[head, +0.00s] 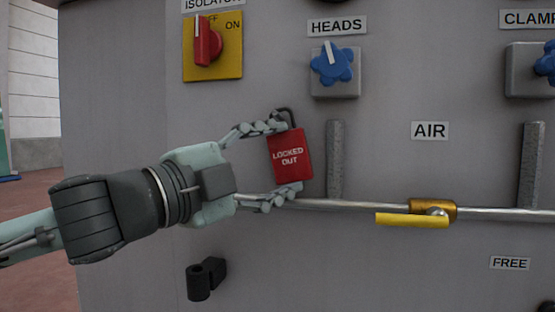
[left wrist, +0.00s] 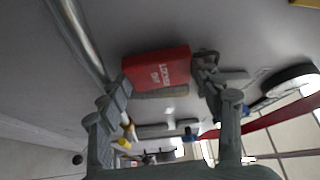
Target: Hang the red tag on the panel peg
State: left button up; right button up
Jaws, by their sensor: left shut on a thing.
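The red tag (head: 290,158) reads LOCKED OUT and has a dark loop at its top. My left gripper (head: 289,155) is shut on it, one finger at the top edge and one at the bottom. The tag is upright, slightly tilted, in front of the grey panel (head: 130,120); I cannot tell if it touches the panel. The left wrist view shows the tag (left wrist: 157,68) between the fingers (left wrist: 163,92). A black fitting (head: 205,279) sticks out low on the panel, below the gripper; I cannot tell if it is the peg. My right gripper is not in view.
A red isolator switch (head: 206,45) on a yellow plate and a blue HEADS knob (head: 332,66) sit above. A grey vertical bar (head: 335,160) stands right of the tag. A metal pipe (head: 345,204) with a yellow valve lever (head: 411,219) runs below and to the right.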

pick_arm(q)
jog(key=o, duration=1.3)
